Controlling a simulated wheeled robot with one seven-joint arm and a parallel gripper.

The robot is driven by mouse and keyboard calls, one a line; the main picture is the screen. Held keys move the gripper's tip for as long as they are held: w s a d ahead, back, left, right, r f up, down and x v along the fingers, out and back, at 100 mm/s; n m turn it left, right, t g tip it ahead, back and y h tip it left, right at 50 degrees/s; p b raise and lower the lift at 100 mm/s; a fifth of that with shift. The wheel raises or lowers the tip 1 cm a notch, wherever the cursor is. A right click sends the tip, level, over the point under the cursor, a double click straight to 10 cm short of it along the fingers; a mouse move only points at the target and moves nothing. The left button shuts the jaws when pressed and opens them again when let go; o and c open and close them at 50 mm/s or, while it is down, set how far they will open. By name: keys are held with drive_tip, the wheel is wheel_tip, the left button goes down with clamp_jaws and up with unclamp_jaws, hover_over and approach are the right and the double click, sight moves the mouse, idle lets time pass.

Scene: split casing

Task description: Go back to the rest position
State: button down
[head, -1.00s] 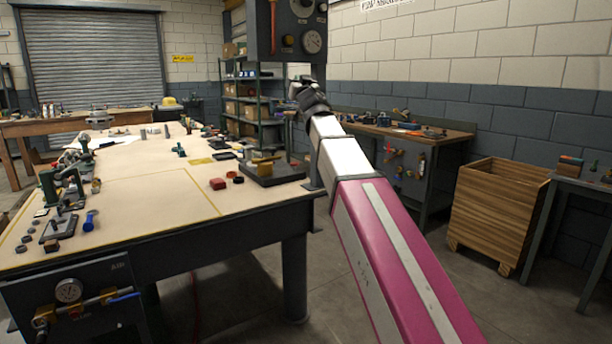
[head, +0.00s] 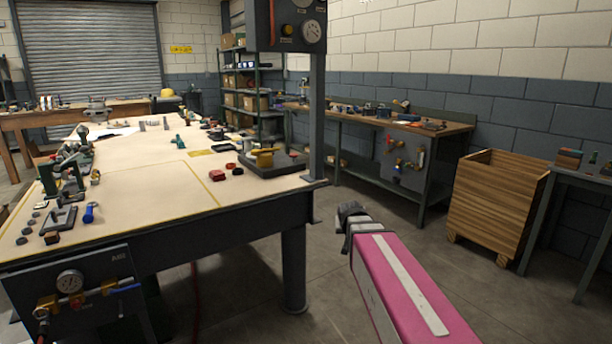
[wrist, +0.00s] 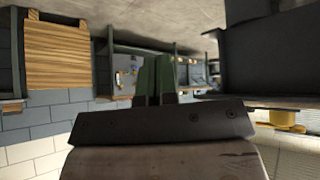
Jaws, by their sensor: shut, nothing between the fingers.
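My gripper shows in the wrist view, its two green fingers (wrist: 156,80) side by side, closed and empty. In the head view my pink and white arm comes up from the bottom right and ends in a dark joint low beside the workbench; the fingers themselves are not visible there. The arm is over the floor, to the right of the large workbench (head: 150,180) and apart from its post.
A wooden crate (head: 495,210) stands at right beside a side table (head: 590,185). A back bench (head: 400,125) runs along the wall. A dark post (head: 317,120) with a gauge panel (head: 287,25) rises at the workbench corner. Floor between bench and crate is clear.

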drive_tip(key=s+d+f+g+y, duration=0.1)
drive_tip(key=s+d+f+g, duration=0.2)
drive_tip(key=s+f+g, duration=0.4)
drive_tip(key=s+f, duration=0.8)
drive_tip(key=s, duration=0.4)
drive_tip(key=shift+f+n+g, duration=0.25)
drive_tip(key=shift+n+g, duration=0.05)
drive_tip(key=shift+n, duration=0.1)
